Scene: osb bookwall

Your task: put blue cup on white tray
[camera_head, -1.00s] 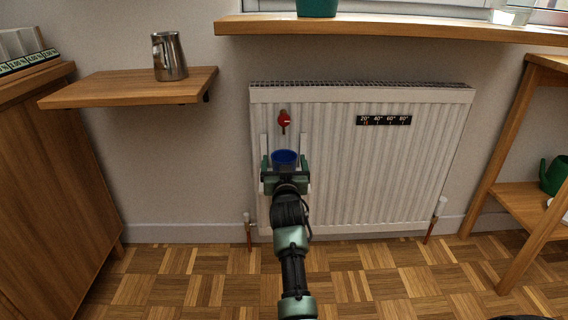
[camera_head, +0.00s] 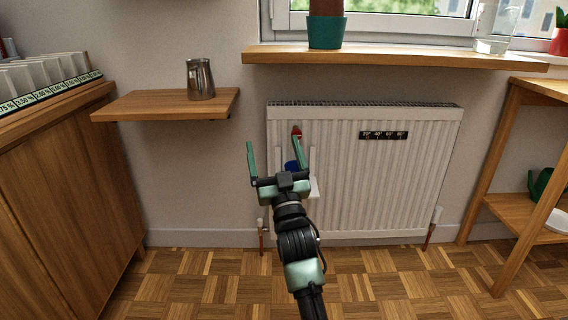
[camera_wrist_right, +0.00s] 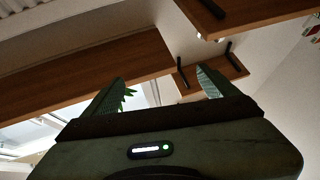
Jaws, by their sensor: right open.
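The blue cup (camera_head: 291,166) shows in the head view in front of the radiator's left part, mostly hidden behind my right gripper. The white tray (camera_head: 315,189) hangs on the radiator by white straps; only its right edge shows. The cup appears to stand on or just over it, but the contact is hidden. My left gripper is not in view.
A metal jug (camera_head: 200,80) stands on a wall shelf (camera_head: 165,104) at left. A wooden sill (camera_head: 390,58) with a teal pot (camera_head: 326,32) runs above the radiator (camera_head: 400,180). A wooden cabinet (camera_head: 65,190) and a rack (camera_head: 500,190) flank the free floor.

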